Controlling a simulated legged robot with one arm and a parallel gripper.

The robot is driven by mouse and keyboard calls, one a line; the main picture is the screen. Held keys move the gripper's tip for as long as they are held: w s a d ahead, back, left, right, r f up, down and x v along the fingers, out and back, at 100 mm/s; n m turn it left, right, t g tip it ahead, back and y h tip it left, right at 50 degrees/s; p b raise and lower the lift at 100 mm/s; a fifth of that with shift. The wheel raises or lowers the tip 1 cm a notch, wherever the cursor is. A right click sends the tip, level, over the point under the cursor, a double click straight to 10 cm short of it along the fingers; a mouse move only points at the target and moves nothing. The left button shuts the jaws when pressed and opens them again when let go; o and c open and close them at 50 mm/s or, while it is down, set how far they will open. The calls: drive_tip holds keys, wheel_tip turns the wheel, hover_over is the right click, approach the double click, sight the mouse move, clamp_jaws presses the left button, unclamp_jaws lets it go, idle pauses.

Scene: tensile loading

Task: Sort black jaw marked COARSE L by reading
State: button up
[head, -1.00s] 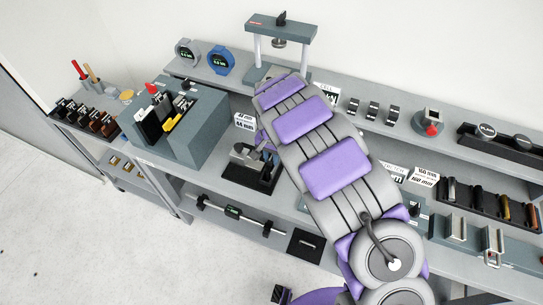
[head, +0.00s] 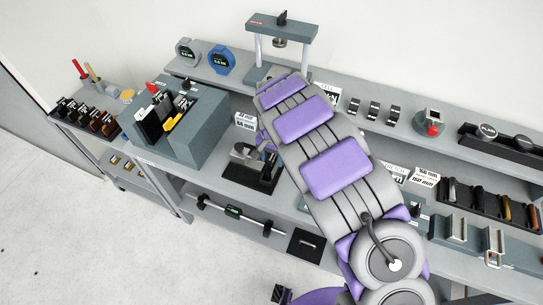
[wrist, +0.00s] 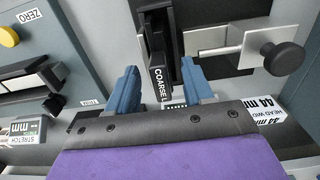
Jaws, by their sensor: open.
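The black jaw marked COARSE with a partly cut letter after it, seemingly L (wrist: 158,72), stands upright in the wrist view, its white lettering facing me. My gripper (wrist: 162,90) is open, with one blue fingertip to the left of the jaw and one to the right. Gaps show on both sides, so I see no grip on it. The jaw's upper end runs into a dark holder at the top of the picture. In the head view my arm hides most of the gripper, and I cannot make out the marked jaw there.
A metal bracket with a black knob (wrist: 283,58) is right of the jaw. A 44 mm HEAD WIDTH label (wrist: 262,117) is near the right finger.

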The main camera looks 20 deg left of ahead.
drive_tip(key=shift+r, duration=0.1)
drive_tip(key=shift+a+r, duration=0.15)
drive_tip(key=shift+r, duration=0.4)
wheel_tip(320, 180, up, 11)
drive_tip(key=s+d+r, duration=0.3)
drive_tip(key=d, duration=0.4)
drive_tip(key=s+d+r+m, duration=0.1)
drive_tip(key=s+d+r, duration=0.25)
drive_tip(key=d, duration=0.45)
drive_tip(key=s+d+r, duration=0.2)
drive_tip(key=d+r, duration=0.1)
drive_tip(key=d, duration=0.4)
drive_tip(key=s+d+n+g, duration=0.1)
drive_tip(key=s+d, duration=0.3)
drive_tip(key=s, duration=0.8)
drive_tip(key=s+d+n+b, duration=0.1)
drive_tip(key=s+d, duration=0.4)
drive_tip(key=s, duration=0.8)
drive_tip(key=shift+d+g, duration=0.2)
drive_tip(key=shift+g, duration=0.2)
drive_tip(key=shift+c, duration=0.3)
